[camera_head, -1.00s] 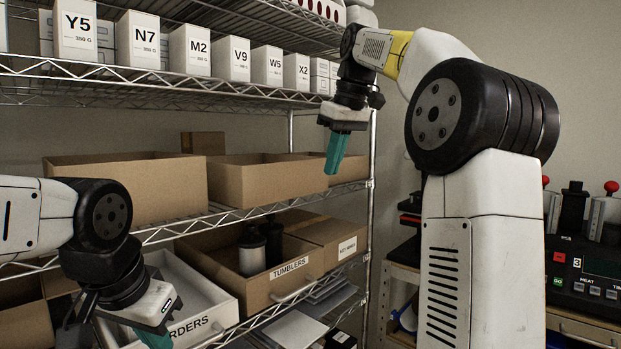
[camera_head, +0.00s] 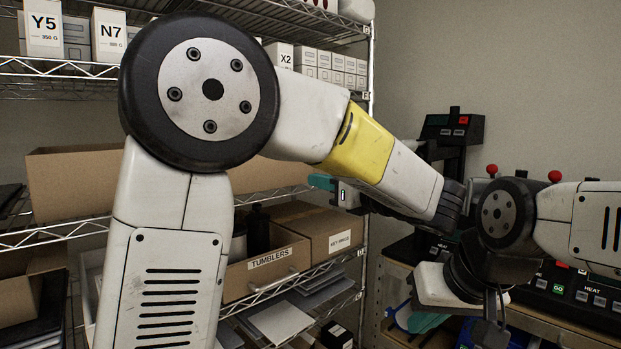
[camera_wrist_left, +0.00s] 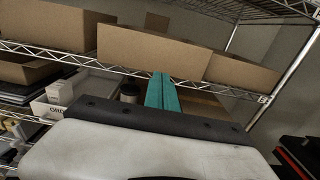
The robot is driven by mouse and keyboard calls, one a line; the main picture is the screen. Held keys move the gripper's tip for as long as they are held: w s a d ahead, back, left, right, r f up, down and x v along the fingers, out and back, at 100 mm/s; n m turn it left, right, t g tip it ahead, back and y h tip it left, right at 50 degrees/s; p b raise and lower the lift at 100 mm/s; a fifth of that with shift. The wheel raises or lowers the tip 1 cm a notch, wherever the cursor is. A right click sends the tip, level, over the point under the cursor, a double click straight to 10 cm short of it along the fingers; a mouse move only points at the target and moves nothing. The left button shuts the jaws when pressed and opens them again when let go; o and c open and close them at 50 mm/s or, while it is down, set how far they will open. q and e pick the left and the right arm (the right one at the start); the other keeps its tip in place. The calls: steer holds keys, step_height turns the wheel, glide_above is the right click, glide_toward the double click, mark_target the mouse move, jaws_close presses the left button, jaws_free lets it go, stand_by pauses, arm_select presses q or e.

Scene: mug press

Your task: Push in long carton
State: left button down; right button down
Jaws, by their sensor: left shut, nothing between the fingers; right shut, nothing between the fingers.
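Open-topped brown cartons stand on the middle shelf: one at left (camera_head: 75,185), another (camera_head: 270,178) partly behind my left arm. In the left wrist view a long carton (camera_wrist_left: 150,45) stands at the shelf's front edge, between a left carton (camera_wrist_left: 40,65) and a right one (camera_wrist_left: 245,75). I cannot tell for certain which one the task means. My left gripper (camera_head: 318,182) has teal fingers, shut and empty. In the left wrist view its fingers (camera_wrist_left: 162,90) point at the long carton's lower front; contact is unclear. My right gripper (camera_head: 425,322) is low at right, shut, partly hidden.
The TUMBLERS box (camera_head: 262,272) and a KEY-RINGS box (camera_head: 325,240) stand on the shelf below. Labelled white boxes (camera_head: 108,37) line the upper shelf. A rack post (camera_head: 366,170) edges the right side. A bench with a control panel (camera_head: 580,290) stands at right.

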mark_target(274, 172)
arm_select(q)
steer(key=x, duration=1.3)
steer(key=shift+w+a+f, duration=0.1)
steer(key=shift+w+a, duration=0.1)
steer(key=shift+a, duration=0.05)
steer(key=x, duration=0.4)
steer(key=shift+a, duration=0.1)
